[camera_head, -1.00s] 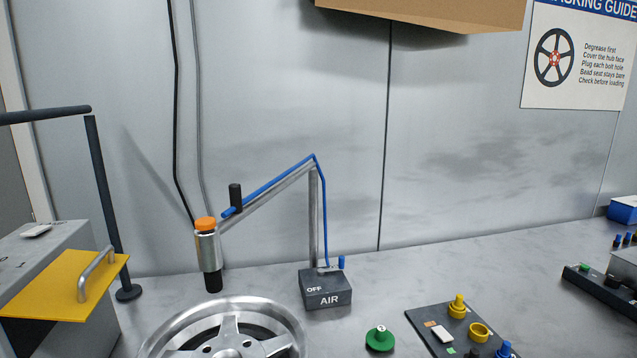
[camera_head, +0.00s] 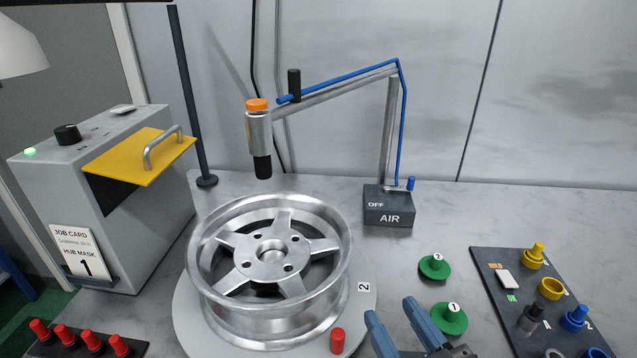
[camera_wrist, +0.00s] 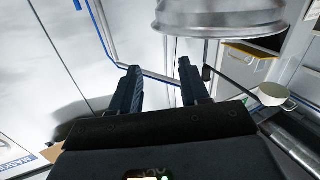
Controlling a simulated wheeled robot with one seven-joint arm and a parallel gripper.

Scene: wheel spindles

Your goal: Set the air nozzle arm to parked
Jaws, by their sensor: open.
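The air nozzle arm (camera_head: 335,95) is a silver bar with a blue hose, running left from the top of a post on the dark AIR box (camera_head: 389,207). A black upright knob (camera_head: 294,85) stands on the bar. At its left end hangs a silver nozzle (camera_head: 259,132) with an orange cap and black tip, above the back left rim of the wheel (camera_head: 270,262). The box reads OFF, with a small blue lever on top. My gripper (camera_head: 393,312) is open and empty, low in front, apart from the arm. In the wrist view, its fingers (camera_wrist: 158,70) stand apart.
The wheel sits on a round turntable (camera_head: 368,300) with a red plug (camera_head: 338,341). Green plugs (camera_head: 434,267) and a dark parts board (camera_head: 500,285) lie to the right. A grey cabinet with a yellow flap (camera_head: 140,158) stands left. The counter behind the AIR box is clear.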

